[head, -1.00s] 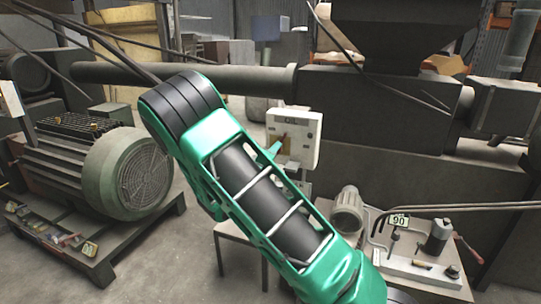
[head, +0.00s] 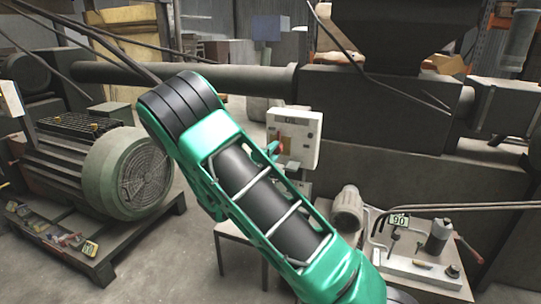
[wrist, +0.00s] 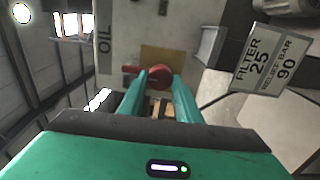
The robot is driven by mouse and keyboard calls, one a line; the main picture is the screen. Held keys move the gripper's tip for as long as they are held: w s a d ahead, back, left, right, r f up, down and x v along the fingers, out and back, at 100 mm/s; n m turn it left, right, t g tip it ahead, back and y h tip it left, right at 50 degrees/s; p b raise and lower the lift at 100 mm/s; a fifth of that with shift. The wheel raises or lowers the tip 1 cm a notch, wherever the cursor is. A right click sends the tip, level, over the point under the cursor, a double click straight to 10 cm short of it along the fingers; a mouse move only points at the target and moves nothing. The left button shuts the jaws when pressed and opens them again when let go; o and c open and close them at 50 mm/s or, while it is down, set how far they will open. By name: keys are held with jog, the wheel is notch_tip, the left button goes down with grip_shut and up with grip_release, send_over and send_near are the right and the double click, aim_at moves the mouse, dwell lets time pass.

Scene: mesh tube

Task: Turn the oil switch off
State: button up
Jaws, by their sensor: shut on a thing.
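The oil switch is a red rotary knob with a short lever (wrist: 157,76), in front of a yellow plate in the wrist view. It sits on a pale box marked OIL (head: 303,133), which stands behind my arm in the head view. My gripper (wrist: 158,84) has its green fingers at the red knob, one on each side, and is shut on it. In the head view the fingertips are small beside the box and partly hidden by my arm. The lever points to the left in the wrist view.
A grey sign reading FILTER 25 and RELIEF BAR 90 (wrist: 268,60) is at the right in the wrist view. A large motor (head: 125,170) stands at the left. A bench with pipes and a 90 tag (head: 399,220) is at the right.

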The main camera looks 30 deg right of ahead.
jog(key=shift+w+a+f, duration=0.1)
jog(key=o, duration=1.1)
jog(key=shift+c, duration=0.2)
jog(key=v, duration=1)
jog(key=shift+s+a, duration=0.25)
